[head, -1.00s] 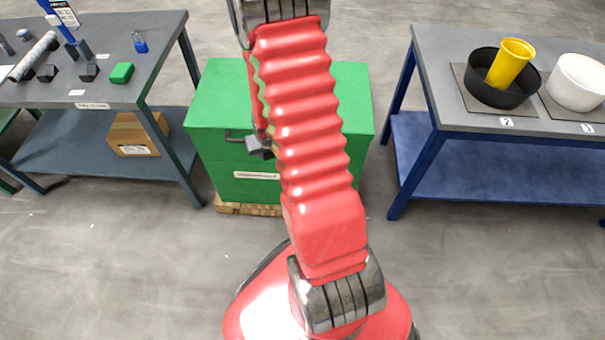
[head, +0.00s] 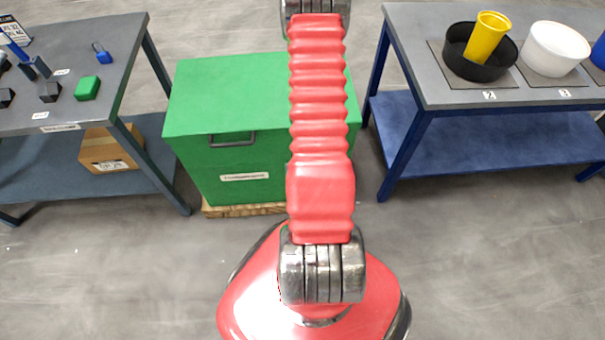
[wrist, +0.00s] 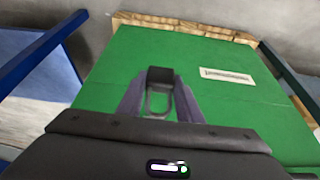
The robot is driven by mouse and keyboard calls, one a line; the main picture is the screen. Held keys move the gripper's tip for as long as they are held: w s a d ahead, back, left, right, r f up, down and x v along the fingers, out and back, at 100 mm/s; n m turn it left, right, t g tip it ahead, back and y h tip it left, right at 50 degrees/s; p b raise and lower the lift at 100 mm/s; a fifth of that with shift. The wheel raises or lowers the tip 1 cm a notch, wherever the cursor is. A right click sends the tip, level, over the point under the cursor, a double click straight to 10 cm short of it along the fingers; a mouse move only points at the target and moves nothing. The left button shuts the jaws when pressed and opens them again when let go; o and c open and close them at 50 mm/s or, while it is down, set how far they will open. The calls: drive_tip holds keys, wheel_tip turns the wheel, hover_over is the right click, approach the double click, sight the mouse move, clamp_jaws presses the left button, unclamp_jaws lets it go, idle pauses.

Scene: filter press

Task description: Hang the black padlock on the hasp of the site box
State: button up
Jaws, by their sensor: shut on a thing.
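The green site box (head: 215,90) stands in front of me, with a handle (head: 233,143) and a pale label (head: 245,177) on its front. In the wrist view its green face (wrist: 110,85) fills the middle, with the label (wrist: 227,76) upside down. My gripper (wrist: 160,98) is shut on the black padlock (wrist: 160,75). The padlock's dark body is beyond the fingertips and its shackle loop shows between the fingers. Its distance from the box face is hard to tell. I cannot make out the hasp in either view. My arm hides the gripper and padlock in the head view.
The box rests on a wooden pallet (head: 235,211). A grey table (head: 50,125) with a blue padlock (head: 101,53) and a green block (head: 87,88) stands at left. A blue-legged table (head: 430,95) with a black bowl (head: 480,67) stands at right.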

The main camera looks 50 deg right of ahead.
drive_tip(key=shift+w+d, duration=0.15)
drive_tip(key=shift+w, duration=0.1)
drive_tip(key=w+d+f, duration=0.1)
drive_tip(key=w+d, duration=0.5)
drive_tip(key=d, duration=0.1)
drive_tip(key=shift+f, duration=0.35)
idle(1.5)
drive_tip(key=shift+w, duration=0.1)
idle(0.5)
drive_tip(key=o, duration=1.3)
drive_tip(key=shift+c, duration=0.2)
drive_tip(key=v, duration=1.3)
drive_tip(key=shift+a+r, duration=0.15)
drive_tip(key=shift+r, duration=0.15)
